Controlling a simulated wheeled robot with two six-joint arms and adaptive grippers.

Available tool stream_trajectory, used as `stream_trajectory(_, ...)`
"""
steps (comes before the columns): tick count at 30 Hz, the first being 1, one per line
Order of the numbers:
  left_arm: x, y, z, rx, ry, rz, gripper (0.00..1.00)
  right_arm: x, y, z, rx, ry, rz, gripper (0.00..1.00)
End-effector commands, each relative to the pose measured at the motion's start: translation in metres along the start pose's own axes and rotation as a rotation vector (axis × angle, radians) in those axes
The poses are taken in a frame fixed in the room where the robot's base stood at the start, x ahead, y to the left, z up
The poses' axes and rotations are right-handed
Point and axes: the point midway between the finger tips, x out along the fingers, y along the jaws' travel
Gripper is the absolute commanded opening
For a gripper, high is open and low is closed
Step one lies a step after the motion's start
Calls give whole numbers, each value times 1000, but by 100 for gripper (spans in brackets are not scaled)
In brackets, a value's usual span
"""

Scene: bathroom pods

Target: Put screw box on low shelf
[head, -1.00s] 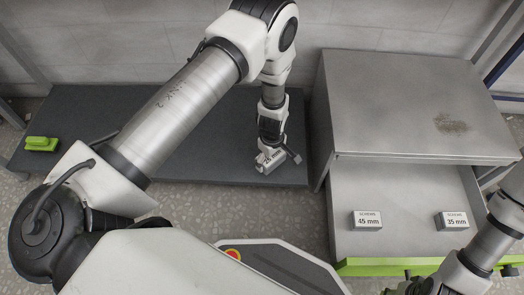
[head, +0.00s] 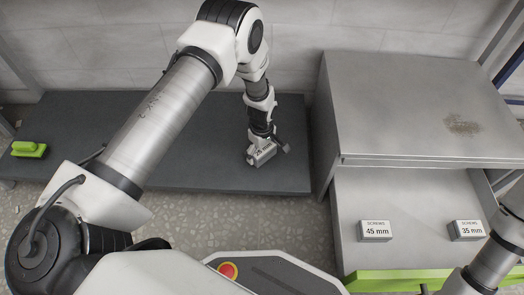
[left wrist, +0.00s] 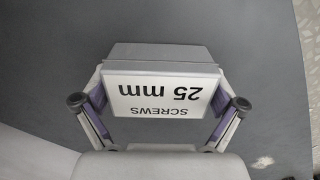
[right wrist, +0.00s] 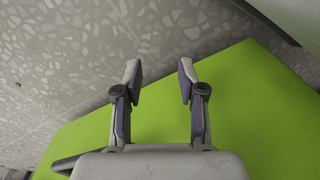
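A grey screw box with a white label "SCREWS 25 mm" (left wrist: 160,92) is between the fingers of my left gripper (left wrist: 160,108) in the left wrist view; both finger pads touch its sides. In the head view this box (head: 262,153) is at or just above the dark low shelf (head: 200,165), near its right part; I cannot tell whether it rests on it. My left gripper (head: 264,138) is above it. My right gripper (right wrist: 160,80) is open and empty in the right wrist view, near a bright green surface (right wrist: 245,95).
An open drawer (head: 400,200) with a green front (head: 410,281) holds a 45 mm screw box (head: 376,231) and a 35 mm screw box (head: 467,231). A metal cabinet (head: 400,100) rises above it. A green object (head: 28,149) lies at the shelf's left end. The shelf's middle is clear.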

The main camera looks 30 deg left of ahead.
Motion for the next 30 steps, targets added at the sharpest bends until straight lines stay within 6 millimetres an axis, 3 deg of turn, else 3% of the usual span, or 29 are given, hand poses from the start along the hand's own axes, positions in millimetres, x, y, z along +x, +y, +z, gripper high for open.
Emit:
stream_trajectory(11, -4, 0, 0, 0, 0, 1, 100, -1, 0, 0, 0, 0, 0, 40)
stream_trajectory(22, -73, 0, 0, 0, 0, 1, 100, -45, -1, 2, -8, -6, -1, 40)
stream_trajectory(26, -80, 0, 0, 0, 0, 0, 100, -47, -1, 2, -10, -7, -1, 40)
stream_trajectory(30, -72, -11, 5, 39, -4, -5, 100, -45, -1, 3, -10, -8, -1, 40)
